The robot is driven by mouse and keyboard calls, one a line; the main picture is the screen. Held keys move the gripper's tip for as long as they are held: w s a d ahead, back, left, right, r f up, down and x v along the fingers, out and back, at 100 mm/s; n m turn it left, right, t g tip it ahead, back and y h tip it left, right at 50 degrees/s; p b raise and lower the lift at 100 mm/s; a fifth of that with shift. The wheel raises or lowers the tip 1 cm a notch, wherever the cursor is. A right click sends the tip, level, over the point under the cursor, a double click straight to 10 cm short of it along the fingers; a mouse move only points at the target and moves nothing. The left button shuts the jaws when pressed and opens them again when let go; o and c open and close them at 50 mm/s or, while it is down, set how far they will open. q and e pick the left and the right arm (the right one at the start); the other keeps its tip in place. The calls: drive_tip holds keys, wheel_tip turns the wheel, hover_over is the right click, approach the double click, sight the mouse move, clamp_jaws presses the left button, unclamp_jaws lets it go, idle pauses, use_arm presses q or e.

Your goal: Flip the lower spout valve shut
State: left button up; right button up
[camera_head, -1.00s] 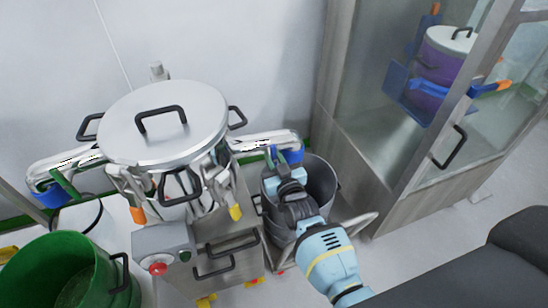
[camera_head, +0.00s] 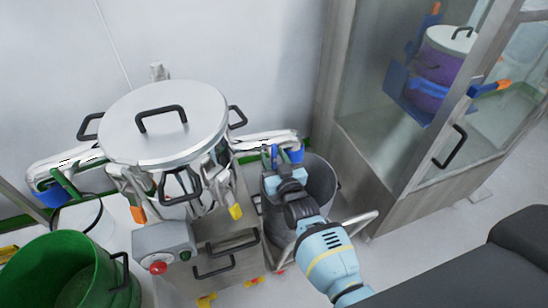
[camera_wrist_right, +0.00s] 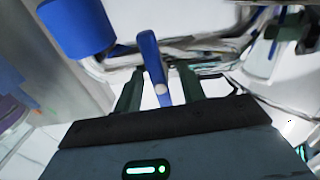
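A steel vessel with a round lid (camera_head: 162,118) has two metal spouts, one to each side, with blue ends. The right spout (camera_head: 262,141) carries a small blue valve lever (camera_head: 275,154), which stands up from it. My right gripper (camera_head: 270,172) is at this lever. In the right wrist view the blue lever (camera_wrist_right: 150,58) lies between the two dark green fingers (camera_wrist_right: 160,88), with a visible gap on either side, so the gripper is open around it. The spout's blue end (camera_wrist_right: 76,27) is at upper left there.
A grey bin (camera_head: 318,185) stands below the right spout, partly behind my right arm. A green bucket (camera_head: 75,268) is at lower left. A control box with a red button (camera_head: 158,268) sits in front of the vessel. A glass-fronted cabinet (camera_head: 385,190) stands at right.

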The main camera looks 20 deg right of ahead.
drive_tip(key=s, duration=0.8)
drive_tip(key=shift+d+p, duration=0.15)
drive_tip(key=shift+p, duration=0.2)
idle(0.4)
